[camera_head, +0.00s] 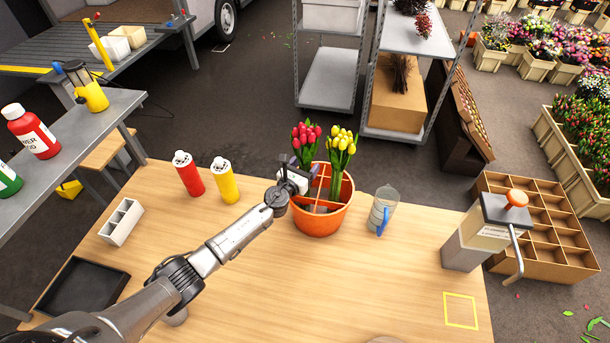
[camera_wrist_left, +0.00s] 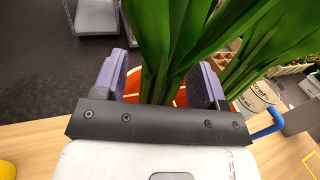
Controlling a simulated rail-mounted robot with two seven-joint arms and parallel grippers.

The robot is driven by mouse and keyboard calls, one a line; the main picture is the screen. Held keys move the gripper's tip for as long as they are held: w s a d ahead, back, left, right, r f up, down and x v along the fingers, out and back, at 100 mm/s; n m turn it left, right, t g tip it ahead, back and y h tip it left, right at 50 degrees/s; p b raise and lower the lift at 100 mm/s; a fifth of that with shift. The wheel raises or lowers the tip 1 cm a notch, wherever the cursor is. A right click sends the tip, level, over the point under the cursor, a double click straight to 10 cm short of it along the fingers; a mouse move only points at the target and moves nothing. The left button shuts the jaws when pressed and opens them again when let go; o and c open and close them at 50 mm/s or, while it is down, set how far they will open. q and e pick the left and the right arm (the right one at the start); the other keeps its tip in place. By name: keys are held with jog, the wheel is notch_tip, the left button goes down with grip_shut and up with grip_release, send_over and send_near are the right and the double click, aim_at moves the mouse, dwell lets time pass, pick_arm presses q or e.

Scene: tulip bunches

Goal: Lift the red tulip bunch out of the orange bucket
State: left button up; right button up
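The orange bucket (camera_head: 322,222) stands on the wooden table, with dividers inside. The red tulip bunch (camera_head: 306,136) stands upright in its left part, and a yellow tulip bunch (camera_head: 341,150) stands in its right part. My left gripper (camera_head: 297,172) is at the bucket's left rim, at the red bunch's stems. In the left wrist view, the purple fingers of my left gripper (camera_wrist_left: 160,68) are apart, with green stems (camera_wrist_left: 156,84) between them and gaps visible on both sides. The stem bottoms are hidden. My right gripper is not in view.
A measuring jug (camera_head: 383,211) stands just right of the bucket. A red bottle (camera_head: 188,175) and a yellow bottle (camera_head: 224,182) stand to the left. A grey dispenser (camera_head: 470,240) is at the right edge. The table front is mostly clear around a yellow square outline (camera_head: 460,310).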

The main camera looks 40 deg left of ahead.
pick_arm(q)
jog(key=c, duration=1)
jog(key=shift+o, duration=0.2)
jog(key=shift+r, duration=0.1)
notch_tip(320, 180, up, 8)
jog(key=p, duration=0.5)
jog(key=shift+r+p, duration=0.1)
jog(key=shift+p, duration=0.3)
jog(key=shift+r+p, duration=0.3)
jog(key=shift+r, duration=0.55)
